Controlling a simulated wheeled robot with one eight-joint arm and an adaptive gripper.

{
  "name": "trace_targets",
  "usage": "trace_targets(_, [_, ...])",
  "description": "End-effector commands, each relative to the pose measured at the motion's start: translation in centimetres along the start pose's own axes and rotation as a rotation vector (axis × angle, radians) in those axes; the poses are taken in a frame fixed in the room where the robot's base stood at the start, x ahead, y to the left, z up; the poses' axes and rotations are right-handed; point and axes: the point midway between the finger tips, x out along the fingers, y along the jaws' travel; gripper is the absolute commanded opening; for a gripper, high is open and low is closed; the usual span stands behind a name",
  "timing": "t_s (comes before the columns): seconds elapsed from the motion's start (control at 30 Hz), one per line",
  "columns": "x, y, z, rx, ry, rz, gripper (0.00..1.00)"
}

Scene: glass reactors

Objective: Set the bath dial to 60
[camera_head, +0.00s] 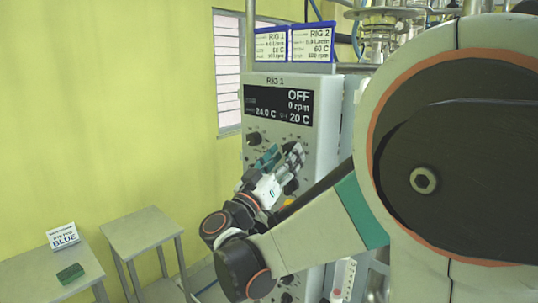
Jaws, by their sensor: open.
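The RIG 1 control panel (327,130) stands upright in front of me. Its display (278,105) reads OFF, 0 rpm, 24.0 C and, at lower right, 20 C. A black dial (254,139) shows at upper left below the display. Another dark dial (291,187) shows beside my gripper, partly hidden. Dial labels are too small to read, so I cannot tell which one is the bath dial. My gripper (283,153) is open in front of the panel's dial area, fingers pointing up toward it. I cannot tell whether it touches a dial.
Blue-framed cards for RIG 1 (271,45) and RIG 2 (312,43) stand above the panel; the RIG 2 card shows 60 C. Two grey tables (140,229) stand at lower left, one with a BLUE sign (63,237) and a green block (70,273). Glassware is behind my arm.

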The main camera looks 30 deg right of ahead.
Motion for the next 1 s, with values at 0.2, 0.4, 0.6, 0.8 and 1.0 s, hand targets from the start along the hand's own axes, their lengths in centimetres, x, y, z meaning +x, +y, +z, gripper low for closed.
trace_targets(0.2, [-0.01, 0.00, 0.02, 0.000, 0.000, 0.000, 0.44])
trace_targets(0.4, [0.00, 0.01, 0.02, 0.000, 0.000, 0.000, 0.08])
trace_targets(0.6, [0.00, -0.01, 0.03, 0.006, 0.000, 0.002, 0.08])
trace_targets(0.8, [-0.02, -0.13, 0.06, 0.054, 0.003, 0.022, 0.08])
trace_targets(1.0, [-0.04, -0.33, 0.11, 0.169, 0.009, 0.072, 0.08])
